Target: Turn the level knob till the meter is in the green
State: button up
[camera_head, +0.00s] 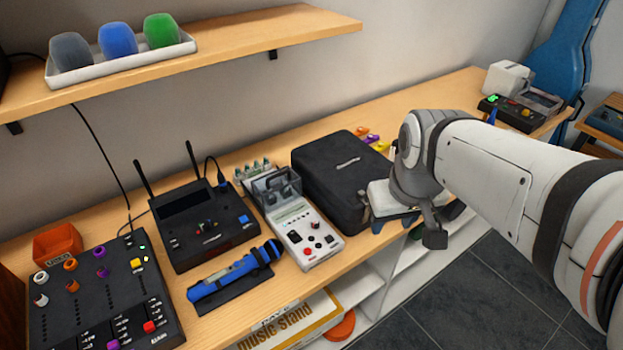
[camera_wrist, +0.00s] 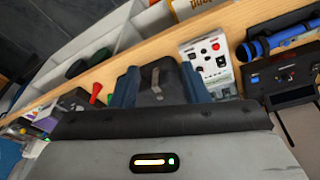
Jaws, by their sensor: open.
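A white instrument (camera_head: 305,240) lies on the bench, with a small pale display, a red knob (camera_head: 308,251) and black controls on its face. A clear cover stands at its back end. It also shows in the wrist view (camera_wrist: 208,62). I cannot read which control is labelled level, nor any meter needle or green band. My gripper (camera_head: 392,218) is open at the front edge of the bench, right of the instrument and apart from it. In the wrist view its blue fingers (camera_wrist: 160,82) stand apart, with the black case (camera_head: 340,175) showing between them.
A blue microphone (camera_head: 235,275) and a black receiver with two antennas (camera_head: 205,225) lie left of the instrument. A black mixer (camera_head: 105,300) is at far left. The black case stands between the instrument and my arm. A shelf (camera_head: 220,45) overhangs the back.

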jog(key=w+a+f+n+g+b, duration=0.2)
jog(key=w+a+f+n, duration=0.3)
jog(key=w, duration=0.5)
jog(key=n+b, duration=0.2)
jog(key=n, duration=0.3)
send_over(315, 222)
jog(key=shift+g, duration=0.4)
notch_tip(315, 222, down, 6)
jog(key=shift+d+r, duration=0.15)
jog(key=shift+r, duration=0.1)
jog(key=shift+f, duration=0.3)
notch_tip(315, 222, down, 7)
jog(key=shift+f+p, duration=0.15)
jog(key=shift+p, duration=0.4)
jog(key=shift+c, duration=0.5)
